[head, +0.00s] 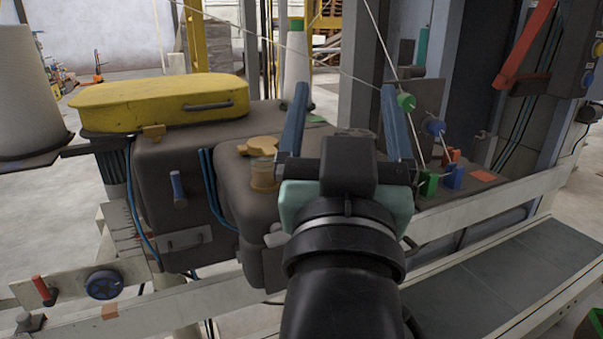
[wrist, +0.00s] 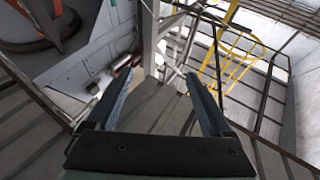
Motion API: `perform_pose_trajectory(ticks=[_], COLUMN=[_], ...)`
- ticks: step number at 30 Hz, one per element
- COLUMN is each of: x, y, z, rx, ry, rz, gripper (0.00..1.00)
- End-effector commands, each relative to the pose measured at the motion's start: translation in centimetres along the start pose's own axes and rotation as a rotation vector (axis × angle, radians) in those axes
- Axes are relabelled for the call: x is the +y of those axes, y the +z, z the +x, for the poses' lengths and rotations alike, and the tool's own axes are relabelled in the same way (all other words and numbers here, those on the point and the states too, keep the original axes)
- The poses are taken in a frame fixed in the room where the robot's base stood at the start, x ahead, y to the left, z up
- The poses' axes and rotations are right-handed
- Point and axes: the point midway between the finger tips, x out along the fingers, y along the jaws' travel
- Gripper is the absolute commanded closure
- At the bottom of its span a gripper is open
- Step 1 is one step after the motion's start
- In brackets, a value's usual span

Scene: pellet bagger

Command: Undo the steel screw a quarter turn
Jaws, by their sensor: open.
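My gripper (head: 344,92) is raised in front of the machine in the head view, its two blue fingers wide apart with nothing between them. The fingers also show in the wrist view (wrist: 158,78), again with an empty gap. I cannot make out the steel screw in either view. My gripper and arm hide part of the machine's right side. The grey machine body (head: 165,150) stands left of my gripper, with a yellow lid (head: 150,92) on top and an orange knob (head: 262,146) on its right section.
A pale rail (head: 480,205) crosses in front of the machine. Green and blue pieces (head: 428,183) stand right of my gripper, near thin slanted lines. A dark conveyor (head: 510,265) lies at lower right. A white spool (head: 25,85) stands at far left. The wrist view shows yellow railings (wrist: 228,50).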

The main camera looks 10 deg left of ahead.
Motion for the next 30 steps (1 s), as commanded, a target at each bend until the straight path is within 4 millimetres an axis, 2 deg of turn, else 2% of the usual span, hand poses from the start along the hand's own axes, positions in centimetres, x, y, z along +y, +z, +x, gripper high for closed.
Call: perform_pose_trajectory(ticks=[1,6,13,19,23,25,30], x=[0.0,0.0,-0.2,-0.7,-1.4,-2.0,-3.6], y=[-2.1,-4.0,-5.9,-5.8,-4.1,-2.0,5.2], z=[1.4,3.5,6.0,7.5,7.4,6.4,0.6], rx=[-0.027,-0.113,-0.244,-0.394,-0.534,-0.642,-0.901], ry=[0.000,-0.003,-0.015,-0.039,-0.060,-0.065,-0.003], rz=[0.001,0.009,0.048,0.158,0.326,0.495,1.100], gripper=[0.15,0.15,0.15,0.15,0.15,0.15,0.15])
